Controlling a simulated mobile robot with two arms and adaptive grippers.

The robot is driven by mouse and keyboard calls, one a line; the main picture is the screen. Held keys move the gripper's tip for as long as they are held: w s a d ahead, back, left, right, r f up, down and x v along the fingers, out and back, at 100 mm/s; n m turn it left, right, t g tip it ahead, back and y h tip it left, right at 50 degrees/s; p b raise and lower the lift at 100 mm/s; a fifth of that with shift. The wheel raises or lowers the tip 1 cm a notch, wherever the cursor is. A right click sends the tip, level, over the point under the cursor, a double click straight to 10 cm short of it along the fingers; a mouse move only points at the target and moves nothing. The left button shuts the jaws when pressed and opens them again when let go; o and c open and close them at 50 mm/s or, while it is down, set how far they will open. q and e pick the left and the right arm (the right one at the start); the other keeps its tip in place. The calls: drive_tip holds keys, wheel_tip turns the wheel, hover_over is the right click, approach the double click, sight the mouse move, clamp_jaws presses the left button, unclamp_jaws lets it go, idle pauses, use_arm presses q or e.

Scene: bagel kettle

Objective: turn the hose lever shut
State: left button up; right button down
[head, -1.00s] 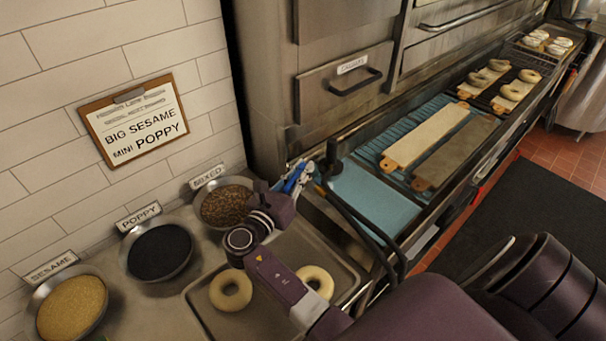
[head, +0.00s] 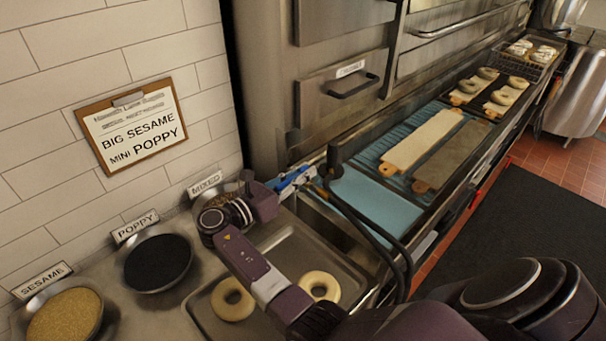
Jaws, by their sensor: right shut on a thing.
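My right gripper (head: 303,176) reaches in from the lower right, at the near end of the dark hose (head: 352,210) and its upright dark fitting (head: 333,160). It is shut on the hose lever. Blue and silver parts show at its tip, and I cannot tell which are fingers and which are lever. The lever is mostly hidden, so its exact angle is unclear. My left gripper is out of view.
A metal tray with two bagels (head: 233,299) lies below my arm. Bowls of sesame (head: 66,318) and poppy (head: 157,262) stand left; the mixed bowl is partly covered by my wrist. Bagel boards (head: 423,138) lie along the counter at right. An order clipboard (head: 135,126) hangs on the wall.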

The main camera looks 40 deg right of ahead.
drive_tip(key=c, duration=2)
unclamp_jaws()
drive_tip(key=shift+s, duration=0.15)
drive_tip(key=shift+o, duration=0.2)
wheel_tip(320, 180, up, 10)
